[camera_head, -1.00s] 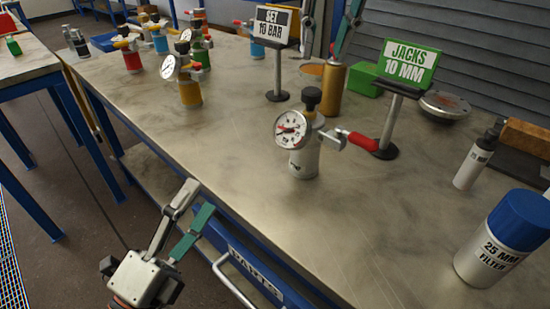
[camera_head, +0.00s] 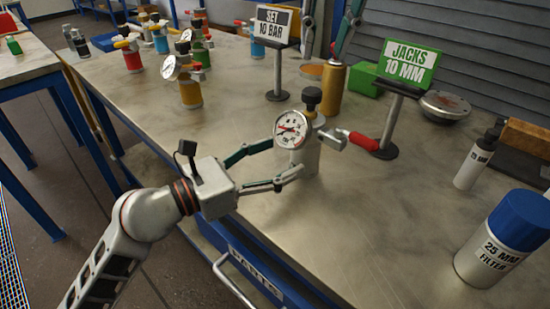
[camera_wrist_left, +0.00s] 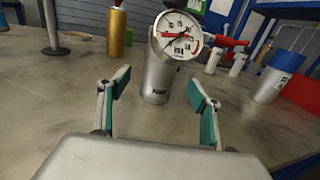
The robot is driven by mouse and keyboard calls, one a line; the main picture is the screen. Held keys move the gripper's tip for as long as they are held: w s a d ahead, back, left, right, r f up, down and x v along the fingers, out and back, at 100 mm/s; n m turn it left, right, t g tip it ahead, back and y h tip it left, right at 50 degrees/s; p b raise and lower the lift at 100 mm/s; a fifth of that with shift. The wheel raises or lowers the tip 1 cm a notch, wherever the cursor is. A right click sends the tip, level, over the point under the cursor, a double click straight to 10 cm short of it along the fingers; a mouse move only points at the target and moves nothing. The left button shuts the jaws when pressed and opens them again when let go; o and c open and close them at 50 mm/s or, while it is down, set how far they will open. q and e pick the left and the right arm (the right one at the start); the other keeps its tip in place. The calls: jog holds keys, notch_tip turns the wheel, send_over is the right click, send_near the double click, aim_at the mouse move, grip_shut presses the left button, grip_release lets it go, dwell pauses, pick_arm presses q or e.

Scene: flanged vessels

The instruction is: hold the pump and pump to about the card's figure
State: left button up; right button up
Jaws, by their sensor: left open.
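The pump (camera_head: 309,158) is a silver upright cylinder on the bench, with a round white gauge (camera_head: 292,130), a black knob and a red-gripped lever (camera_head: 362,141). The wrist view also shows the pump (camera_wrist_left: 157,82), with its gauge facing me; I cannot read the needle surely. My left gripper (camera_head: 287,156) is open and empty. In the wrist view the pump stands just ahead, between the lines of the fingers. The card (camera_head: 272,25) reads "SET 10 BAR". My right gripper (camera_head: 320,56) seems to hang at the top, its fingers apart.
A green "JACKS 10 MM" sign (camera_head: 408,65) stands behind the lever. A gold cylinder (camera_head: 331,92) is behind the pump. A blue-capped filter (camera_head: 500,240) is at right. Several coloured gauge units stand at far left. The bench in front of the pump is clear.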

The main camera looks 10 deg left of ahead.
aim_at(307, 146)
pick_arm(q)
jog(key=shift+x, duration=3.85)
jog(key=c, duration=1.6)
